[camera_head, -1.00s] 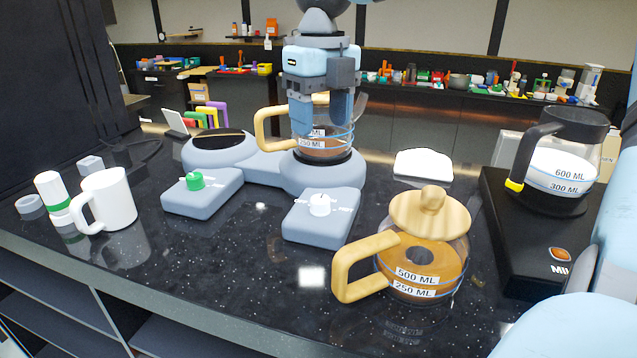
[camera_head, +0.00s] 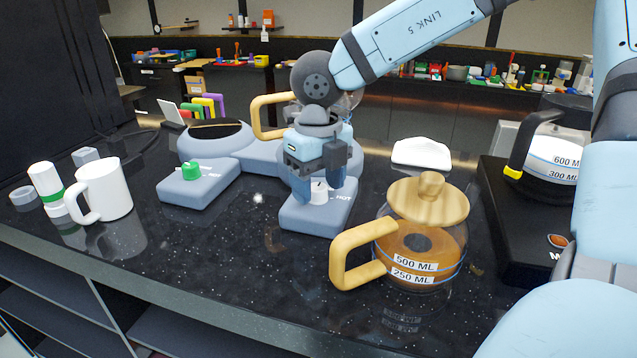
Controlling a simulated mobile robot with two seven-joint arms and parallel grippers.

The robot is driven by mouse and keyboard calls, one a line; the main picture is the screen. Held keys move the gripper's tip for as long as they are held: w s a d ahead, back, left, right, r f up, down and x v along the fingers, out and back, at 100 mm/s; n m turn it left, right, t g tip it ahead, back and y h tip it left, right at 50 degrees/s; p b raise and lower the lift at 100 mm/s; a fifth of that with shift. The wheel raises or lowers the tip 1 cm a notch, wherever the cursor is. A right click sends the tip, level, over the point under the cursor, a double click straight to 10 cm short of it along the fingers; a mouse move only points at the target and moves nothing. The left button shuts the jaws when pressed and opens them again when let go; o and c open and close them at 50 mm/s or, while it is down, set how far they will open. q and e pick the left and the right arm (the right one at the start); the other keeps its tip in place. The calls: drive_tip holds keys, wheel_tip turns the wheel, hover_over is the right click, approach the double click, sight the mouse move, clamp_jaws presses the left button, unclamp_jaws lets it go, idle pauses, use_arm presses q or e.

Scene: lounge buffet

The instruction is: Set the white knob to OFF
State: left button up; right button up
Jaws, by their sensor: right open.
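The white knob (camera_head: 319,192) stands on the right-hand grey-blue control block (camera_head: 311,219) in the middle of the counter. A "HOT" label shows on the block to the right of the knob; the label on its left side is hidden by my gripper. My right gripper (camera_head: 318,192) points down at the knob, with one finger to the left and one to the right of it. Its jaws are open. I cannot tell whether the fingers touch the knob. My left gripper is out of view.
A green knob (camera_head: 191,169) sits on the left-hand block. A glass teapot (camera_head: 425,235) with a wooden lid and handle stands close to the right. A white mug (camera_head: 104,190) is at left, a black-handled jug (camera_head: 556,150) at right. A second pot (camera_head: 268,117) stands behind the gripper.

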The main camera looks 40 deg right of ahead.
drive_tip(key=shift+f, duration=0.1)
drive_tip(key=c, duration=0.9)
